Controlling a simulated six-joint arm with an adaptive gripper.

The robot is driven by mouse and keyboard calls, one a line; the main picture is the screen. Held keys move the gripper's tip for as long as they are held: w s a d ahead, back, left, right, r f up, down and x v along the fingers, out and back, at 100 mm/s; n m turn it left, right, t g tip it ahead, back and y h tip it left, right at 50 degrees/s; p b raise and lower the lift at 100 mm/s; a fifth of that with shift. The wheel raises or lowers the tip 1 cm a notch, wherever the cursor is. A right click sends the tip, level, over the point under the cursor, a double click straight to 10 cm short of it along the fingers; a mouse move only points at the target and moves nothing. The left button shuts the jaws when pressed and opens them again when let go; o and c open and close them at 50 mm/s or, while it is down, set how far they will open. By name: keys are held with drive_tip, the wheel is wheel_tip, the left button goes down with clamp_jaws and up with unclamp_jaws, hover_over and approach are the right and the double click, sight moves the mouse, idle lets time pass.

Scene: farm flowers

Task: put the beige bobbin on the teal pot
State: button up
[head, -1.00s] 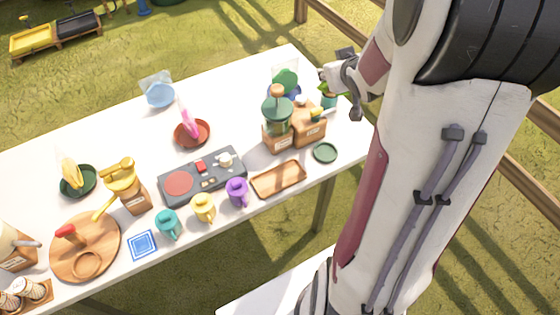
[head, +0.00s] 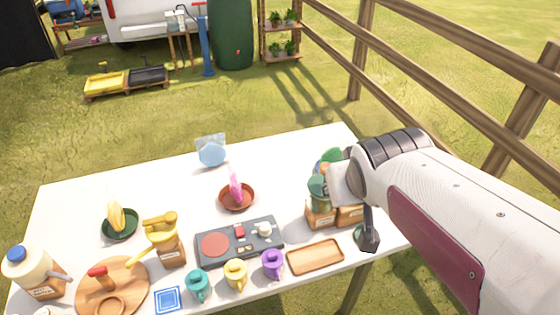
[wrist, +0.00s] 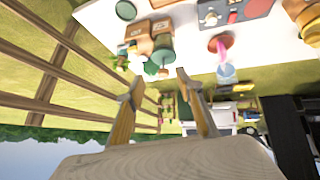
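A small beige, knob-like piece, possibly the beige bobbin (head: 264,229), sits on the right of the dark stove panel; it also shows in the wrist view (wrist: 210,19). Its exact shape is too small to tell. A teal mug-like vessel (head: 198,284) stands at the table's front edge; I cannot tell whether this is the teal pot. A plant in a teal pot showed at the table's right end earlier; my arm now covers that spot in the head view. My gripper (wrist: 158,80) is open and empty, its fingers apart, above the right end, away from the beige piece.
A green-lidded jar (head: 319,192) and wooden boxes (head: 320,217) crowd the right end. A wooden tray (head: 315,257), yellow mug (head: 236,274) and purple mug (head: 272,264) line the front. A red bowl (head: 237,197) stands behind the stove panel (head: 215,245). The back left of the table is clear.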

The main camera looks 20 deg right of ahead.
drive_tip(key=s+a+n+g+y, duration=0.1)
drive_tip(key=s+a+y, duration=0.1)
drive_tip(key=s+a, duration=0.7)
drive_tip(key=shift+s+a+y, duration=0.3)
drive_tip(key=shift+s+y, duration=0.1)
drive_tip(key=shift+s, duration=0.35)
idle(0.4)
